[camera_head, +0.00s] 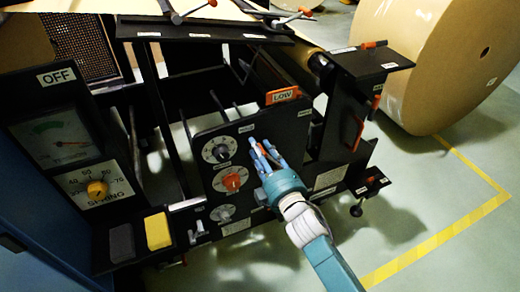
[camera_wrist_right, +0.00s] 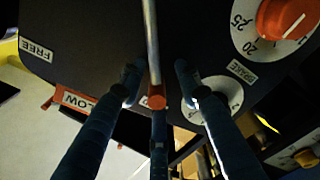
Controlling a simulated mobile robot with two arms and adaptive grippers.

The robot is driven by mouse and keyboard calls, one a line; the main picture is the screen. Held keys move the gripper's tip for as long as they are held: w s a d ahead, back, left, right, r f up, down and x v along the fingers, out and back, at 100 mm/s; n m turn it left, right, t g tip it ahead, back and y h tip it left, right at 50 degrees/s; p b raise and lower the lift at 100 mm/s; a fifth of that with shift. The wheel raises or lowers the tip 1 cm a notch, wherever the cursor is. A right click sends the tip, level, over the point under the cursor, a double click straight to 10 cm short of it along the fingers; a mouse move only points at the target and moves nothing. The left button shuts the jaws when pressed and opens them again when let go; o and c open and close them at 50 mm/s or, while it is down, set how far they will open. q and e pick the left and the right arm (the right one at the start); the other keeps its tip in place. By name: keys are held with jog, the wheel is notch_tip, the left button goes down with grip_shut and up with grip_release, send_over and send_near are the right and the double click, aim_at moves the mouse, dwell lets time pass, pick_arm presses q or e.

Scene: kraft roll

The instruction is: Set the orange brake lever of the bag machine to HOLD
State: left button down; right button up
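The brake lever shows in the right wrist view as a thin metal rod with an orange-red end (camera_wrist_right: 156,102). It stands in front of the bag machine's dark panel (camera_wrist_right: 95,25). A FREE label (camera_wrist_right: 38,50) is at the panel's left edge; I cannot read a HOLD label. My right gripper (camera_wrist_right: 158,85) is open, with fingers apart on both sides of the rod; I cannot tell whether any finger touches it. In the head view my right gripper (camera_head: 263,152) is at the panel, right of the dials, and mostly covers the lever. My left gripper is not in view.
An orange dial (camera_head: 232,180) and grey dials sit left of my right gripper. An orange LOW tag (camera_head: 283,96) is above it. A dark bracket (camera_head: 340,150) stands to the right. A large kraft roll (camera_head: 430,60) is at back right. Floor at lower right is clear.

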jog(key=v, duration=1.2)
dwell(0.3)
